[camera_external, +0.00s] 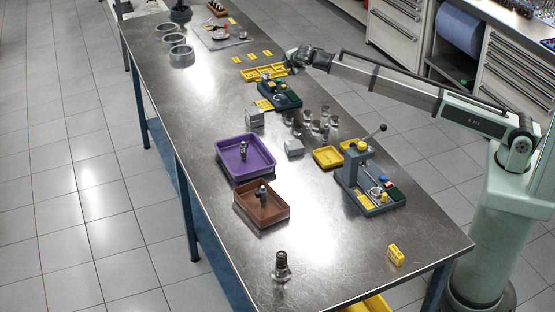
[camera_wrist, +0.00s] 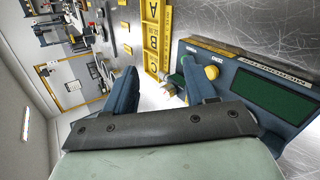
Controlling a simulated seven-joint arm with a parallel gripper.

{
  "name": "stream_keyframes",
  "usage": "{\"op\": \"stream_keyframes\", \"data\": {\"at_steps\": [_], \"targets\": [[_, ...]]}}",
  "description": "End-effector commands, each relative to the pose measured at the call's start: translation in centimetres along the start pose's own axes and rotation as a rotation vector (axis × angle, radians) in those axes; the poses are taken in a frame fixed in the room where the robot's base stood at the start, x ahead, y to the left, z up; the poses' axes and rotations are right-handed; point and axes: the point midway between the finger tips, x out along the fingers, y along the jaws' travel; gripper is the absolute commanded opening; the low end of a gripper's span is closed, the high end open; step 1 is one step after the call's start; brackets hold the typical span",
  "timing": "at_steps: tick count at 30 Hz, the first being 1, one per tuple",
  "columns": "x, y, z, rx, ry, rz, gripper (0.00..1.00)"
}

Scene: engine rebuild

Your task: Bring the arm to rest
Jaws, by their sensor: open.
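My arm reaches in from the right in the external view, stretched low across the bench. My gripper (camera_external: 292,62) is at the far part of the bench, by the right end of a yellow lettered tray (camera_external: 265,72). In the wrist view my gripper (camera_wrist: 162,88) has its two blue fingers spread apart, with no object clearly held between them. The yellow tray (camera_wrist: 151,40), with letters A and B, lies beyond the fingertips there. A dark blue measuring device (camera_wrist: 230,75) with a green display and a yellow button is close beside the right finger. Whether they touch I cannot tell.
The same device (camera_external: 280,95) stands on the steel bench (camera_external: 210,110) nearer than my gripper. Several metal cylinders, a lever press (camera_external: 365,180), a purple tray (camera_external: 233,167) and a brown tray (camera_external: 250,215) stand further forward. The bench's left side is mostly clear.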

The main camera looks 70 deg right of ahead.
Motion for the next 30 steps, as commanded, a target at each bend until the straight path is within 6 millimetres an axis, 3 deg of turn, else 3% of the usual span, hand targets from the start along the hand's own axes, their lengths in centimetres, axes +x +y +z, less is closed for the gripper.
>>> {"op": "stream_keyframes", "data": {"at_steps": [1,6,14,18,21,26,30], "targets": [[2.4,-0.4,2.7,0.005,-0.035,-0.015,0.56],[8.9,-2.0,10.3,0.021,-0.134,-0.067,0.56],[16.0,-5.2,20.4,0.045,-0.253,-0.14,0.56],[18.8,-8.9,24.3,0.064,-0.295,-0.193,0.56],[20.0,-13.0,24.7,0.085,-0.298,-0.237,0.56],[20.6,-20.2,23.4,0.122,-0.284,-0.307,0.56],[20.5,-27.6,21.8,0.161,-0.269,-0.381,0.56]]}}
